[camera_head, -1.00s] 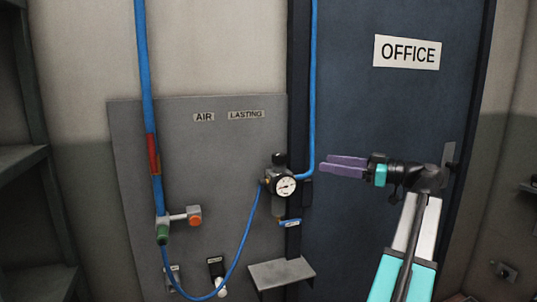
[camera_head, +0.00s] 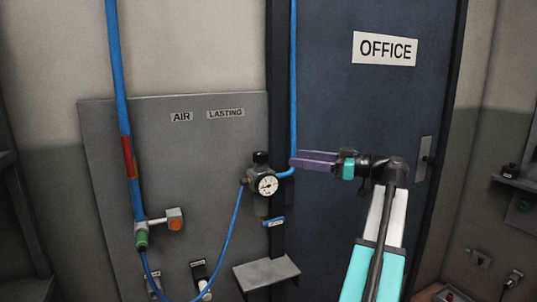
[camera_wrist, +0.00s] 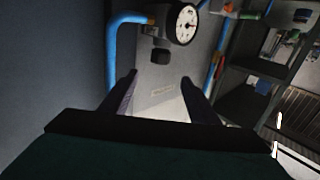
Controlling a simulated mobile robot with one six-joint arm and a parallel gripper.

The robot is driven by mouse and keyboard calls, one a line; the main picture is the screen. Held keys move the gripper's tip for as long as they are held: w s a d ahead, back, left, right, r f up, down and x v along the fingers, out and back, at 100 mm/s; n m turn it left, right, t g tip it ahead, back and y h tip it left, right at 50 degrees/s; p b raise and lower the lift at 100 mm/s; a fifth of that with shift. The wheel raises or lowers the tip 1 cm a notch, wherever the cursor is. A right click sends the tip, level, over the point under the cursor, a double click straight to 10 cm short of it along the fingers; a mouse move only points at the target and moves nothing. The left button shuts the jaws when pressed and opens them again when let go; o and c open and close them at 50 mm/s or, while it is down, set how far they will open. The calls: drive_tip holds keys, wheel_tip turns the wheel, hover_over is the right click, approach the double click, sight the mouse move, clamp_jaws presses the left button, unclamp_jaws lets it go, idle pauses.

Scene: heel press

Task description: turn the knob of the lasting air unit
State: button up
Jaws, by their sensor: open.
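The lasting air unit (camera_head: 266,184) is a dark regulator with a round white gauge on the grey panel's right edge, under the LASTING label (camera_head: 226,113). Its black knob (camera_head: 260,157) is on top. In the wrist view, the gauge (camera_wrist: 187,24) is at the top and the knob (camera_wrist: 160,57) points down the picture. My gripper (camera_head: 294,160) has purple fingers and is open and empty. It lies level, right of the knob at about its height, tips pointing left. In the wrist view, the knob appears just beyond the gap between the fingertips (camera_wrist: 158,78), apart from them.
A blue hose (camera_head: 293,80) comes down into the unit's right side, overlapping my fingertips in the head view. A small shelf (camera_head: 266,272) juts out below. An orange-ended valve (camera_head: 174,219) is on the panel's left. The office door (camera_head: 345,110) is behind my arm.

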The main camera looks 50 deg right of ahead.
sight(267, 154)
drive_tip(key=p+x, duration=0.1)
drive_tip(key=x, duration=1)
drive_tip(key=shift+w+a, duration=0.1)
drive_tip(key=shift+w, duration=0.2)
